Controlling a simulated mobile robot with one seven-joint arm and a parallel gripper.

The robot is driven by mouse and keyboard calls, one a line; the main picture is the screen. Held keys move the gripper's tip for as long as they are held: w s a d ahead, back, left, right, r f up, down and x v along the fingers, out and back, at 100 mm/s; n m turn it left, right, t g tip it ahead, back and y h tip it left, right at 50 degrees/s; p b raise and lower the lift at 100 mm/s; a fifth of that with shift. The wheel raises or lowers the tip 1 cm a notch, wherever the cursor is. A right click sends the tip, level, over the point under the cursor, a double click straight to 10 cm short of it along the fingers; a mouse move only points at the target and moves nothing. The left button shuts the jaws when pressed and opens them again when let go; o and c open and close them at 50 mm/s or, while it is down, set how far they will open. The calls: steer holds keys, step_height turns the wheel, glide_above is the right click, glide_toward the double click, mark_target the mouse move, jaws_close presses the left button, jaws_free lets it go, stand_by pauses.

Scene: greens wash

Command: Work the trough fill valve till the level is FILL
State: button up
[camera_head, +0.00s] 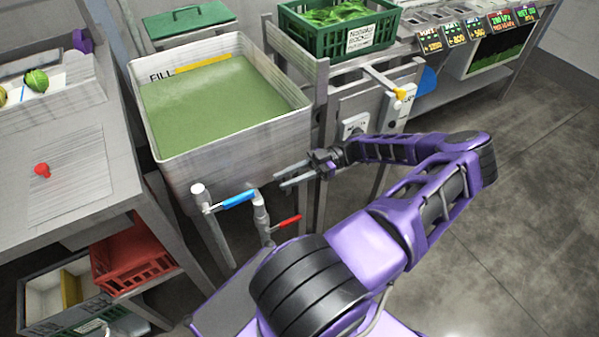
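The trough (235,140) is a large pale basin holding murky green water (215,105). On its inner back wall is the word FILL with a yellow band (203,64); the water surface lies close below the band. In front stand two pipes with lever valves: one with a blue handle (238,199), the other, lower and to the right, with a red handle (287,221). No label shows which is the fill valve. My gripper (281,179) is open and empty in front of the trough, its fingers pointing left, above and right of the blue handle and apart from both.
A steel table (70,205) with a red knob-like item (42,170) stands left. A red crate (133,257) sits beneath it. A green crate of greens (340,30) and a panel with a yellow-tipped lever (398,95) stand behind right. Open floor (500,200) lies right.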

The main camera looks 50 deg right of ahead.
steer(key=v, duration=0.3)
steer(key=shift+s+d, duration=0.1)
steer(key=shift+d, duration=0.15)
stand_by(0.4)
